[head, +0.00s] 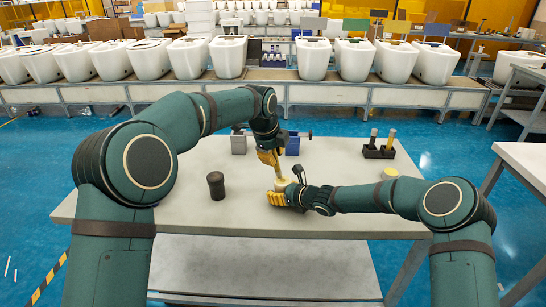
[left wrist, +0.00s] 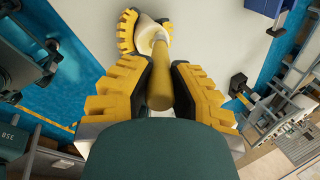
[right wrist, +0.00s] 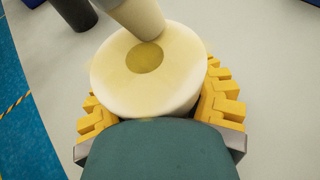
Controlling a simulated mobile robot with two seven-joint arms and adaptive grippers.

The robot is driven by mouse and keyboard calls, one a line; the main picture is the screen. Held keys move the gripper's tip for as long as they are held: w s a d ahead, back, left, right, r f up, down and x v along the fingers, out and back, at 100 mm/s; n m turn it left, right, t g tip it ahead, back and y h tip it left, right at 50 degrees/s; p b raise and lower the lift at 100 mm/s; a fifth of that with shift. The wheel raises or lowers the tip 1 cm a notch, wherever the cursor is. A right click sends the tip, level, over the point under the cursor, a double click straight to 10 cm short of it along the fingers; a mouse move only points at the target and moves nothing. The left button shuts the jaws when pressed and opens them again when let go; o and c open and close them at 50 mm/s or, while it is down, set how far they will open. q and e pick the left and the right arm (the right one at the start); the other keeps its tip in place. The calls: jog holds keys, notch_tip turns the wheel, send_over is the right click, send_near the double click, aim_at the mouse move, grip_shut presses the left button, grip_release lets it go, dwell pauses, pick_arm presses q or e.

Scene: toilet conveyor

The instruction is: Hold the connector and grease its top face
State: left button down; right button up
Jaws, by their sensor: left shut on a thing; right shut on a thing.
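My left gripper (head: 268,156) is shut on a brush (left wrist: 160,88), a stick with a tan handle, and points it down at the connector. The connector (right wrist: 185,85) is a thick cream ring with a yellowish round centre on its top face. My right gripper (head: 281,196) is shut on the connector from its sides, low over the table. In the right wrist view the pale end of the brush (right wrist: 137,14) overlaps the top face at the far edge of the yellowish centre. It appears to touch there. The connector also shows in the left wrist view (left wrist: 149,36).
On the white table (head: 180,220) stand a dark cylinder (head: 216,186) at left, a blue bin (head: 292,144) and a grey bin (head: 238,144) behind, and a black holder (head: 379,151) with upright tools at right. A small cream round piece (head: 390,173) lies near my right forearm.

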pick_arm(q)
jog(key=shift+w, duration=0.15)
jog(key=s, duration=0.2)
jog(key=shift+s, duration=0.35)
dwell(0.4)
notch_tip(320, 180, up, 7)
dwell(0.8)
jog(key=shift+f, duration=0.2)
dwell(0.7)
jog(key=shift+d+f, duration=0.35)
jog(key=shift+f, duration=0.5)
jog(key=shift+d+f, duration=0.4)
jog(key=shift+f, duration=0.5)
jog(key=shift+d+f, duration=0.35)
jog(key=shift+f, duration=0.5)
